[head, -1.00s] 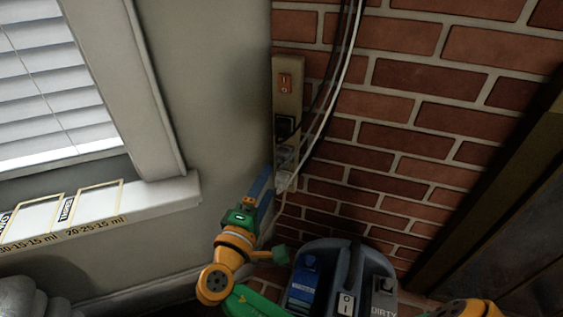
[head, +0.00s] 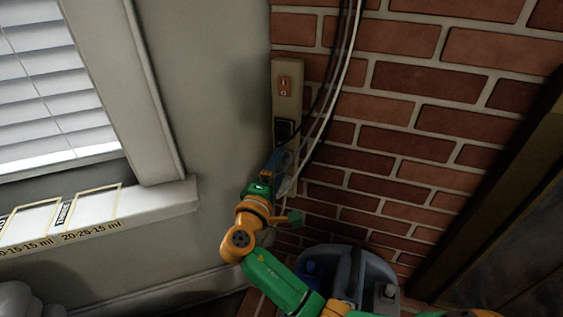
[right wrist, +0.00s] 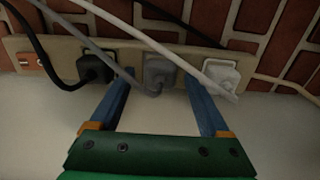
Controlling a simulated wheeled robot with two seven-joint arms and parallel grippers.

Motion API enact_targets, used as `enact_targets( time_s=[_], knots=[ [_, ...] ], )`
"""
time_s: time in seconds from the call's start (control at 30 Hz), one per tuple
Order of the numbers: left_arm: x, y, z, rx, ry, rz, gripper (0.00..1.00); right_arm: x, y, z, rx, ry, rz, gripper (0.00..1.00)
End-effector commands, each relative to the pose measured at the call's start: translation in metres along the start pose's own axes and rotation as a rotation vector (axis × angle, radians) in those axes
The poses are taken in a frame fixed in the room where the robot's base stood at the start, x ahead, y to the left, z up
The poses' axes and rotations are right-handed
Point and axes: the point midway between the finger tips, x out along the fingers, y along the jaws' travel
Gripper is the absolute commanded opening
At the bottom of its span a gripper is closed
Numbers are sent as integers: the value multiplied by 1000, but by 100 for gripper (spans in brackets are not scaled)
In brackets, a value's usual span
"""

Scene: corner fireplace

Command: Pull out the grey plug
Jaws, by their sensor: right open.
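The grey plug (right wrist: 160,74) sits in the middle of the beige power strip (right wrist: 42,46) in the right wrist view, with a grey cord rising to the upper left. My right gripper (right wrist: 162,90) is open, one blue finger on each side of the grey plug's place and its palm back from the strip. I cannot tell whether the fingers touch the plug. In the head view my right gripper (head: 281,162) reaches the lower end of the strip and hides most of the grey plug. My left gripper is not in view.
A black plug (right wrist: 95,68) is left of the grey one and a white plug (right wrist: 220,76) right of it; the right finger is close to the white one. A red switch (head: 285,86) tops the strip. A grey caddy (head: 345,268) stands below, a windowsill (head: 150,207) left.

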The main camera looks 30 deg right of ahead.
Motion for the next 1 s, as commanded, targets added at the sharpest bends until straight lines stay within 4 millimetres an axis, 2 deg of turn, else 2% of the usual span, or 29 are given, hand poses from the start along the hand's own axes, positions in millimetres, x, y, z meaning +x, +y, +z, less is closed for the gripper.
enact_targets(
  time_s=[0.2,1.0],
  knots=[
    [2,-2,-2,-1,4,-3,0,8,0,0,1,0,-1,80],
    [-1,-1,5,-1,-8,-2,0,8,0,0,1,0,-1,80]
  ],
)
